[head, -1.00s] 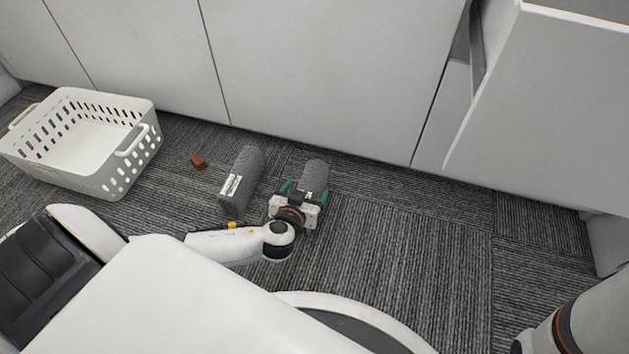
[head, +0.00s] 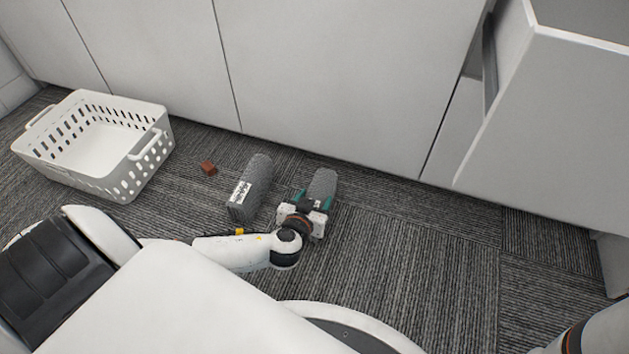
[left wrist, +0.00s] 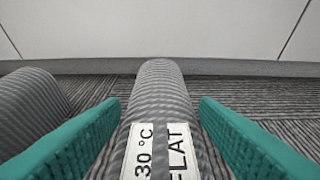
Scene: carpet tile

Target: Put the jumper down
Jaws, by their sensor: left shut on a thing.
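The jumper (head: 322,183) is a rolled grey ribbed bundle. My left gripper (head: 313,199) is shut on it, with one teal finger on each side. In the left wrist view the jumper (left wrist: 160,95) points away from me between the fingers, with a white label reading "30 °C" and "FLAT" on top. It is at or just above the carpet; I cannot tell if it touches. My right gripper is not in view; only a part of my right arm shows at the lower right.
A second grey roll with a white label (head: 250,187) lies on the carpet just left of the gripper. White cabinet fronts (head: 330,80) stand behind. Carpet to the right is clear.

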